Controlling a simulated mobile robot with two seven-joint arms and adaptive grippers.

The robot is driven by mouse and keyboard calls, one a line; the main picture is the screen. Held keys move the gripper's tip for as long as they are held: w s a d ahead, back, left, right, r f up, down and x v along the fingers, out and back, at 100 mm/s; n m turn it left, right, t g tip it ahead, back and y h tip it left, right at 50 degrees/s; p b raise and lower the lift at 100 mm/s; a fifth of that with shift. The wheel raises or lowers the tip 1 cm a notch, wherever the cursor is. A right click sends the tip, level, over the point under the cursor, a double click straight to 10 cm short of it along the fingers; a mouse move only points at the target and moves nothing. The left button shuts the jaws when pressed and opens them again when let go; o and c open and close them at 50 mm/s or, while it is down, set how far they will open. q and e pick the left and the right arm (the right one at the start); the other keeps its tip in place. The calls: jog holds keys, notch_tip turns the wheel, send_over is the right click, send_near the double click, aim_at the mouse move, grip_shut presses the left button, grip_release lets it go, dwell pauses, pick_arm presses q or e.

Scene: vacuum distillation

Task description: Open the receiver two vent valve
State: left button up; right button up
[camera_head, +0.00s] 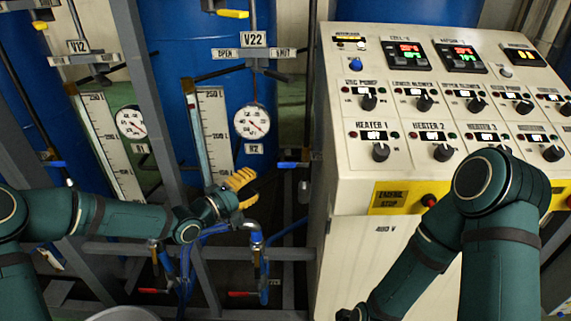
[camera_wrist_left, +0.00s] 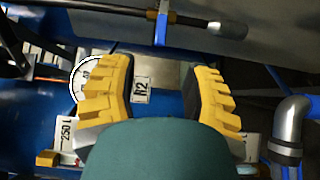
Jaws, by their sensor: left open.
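The V22 sign (camera_head: 253,39) hangs above the second receiver, with an OPEN plate (camera_head: 225,53) on its left and a SHUT plate (camera_head: 281,52) on its right. A dark lever (camera_head: 228,73) reaches left just below the plates. My left gripper (camera_head: 243,188) is well below the sign, in front of the blue receiver and below the round gauge (camera_head: 252,121). In the left wrist view its yellow fingers (camera_wrist_left: 163,95) are spread with nothing between them; the R2 label (camera_wrist_left: 140,89) shows behind. My right arm reaches down at the lower right, with its fingers out of sight.
The white control panel (camera_head: 335,120) stands close on the right. A grey upright post (camera_head: 140,75) and the V12 sign (camera_head: 77,46) are left. Pipes with red-handled valves (camera_head: 243,294) lie below my left gripper. A dark-ended bar (camera_wrist_left: 205,24) crosses the wrist view's top.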

aim_at(284, 166)
pick_arm(q)
jog(key=b+x, duration=0.1)
jog(key=x, duration=1.2)
jog(key=shift+f, duration=0.1)
jog(key=shift+s, duration=0.1)
grip_shut()
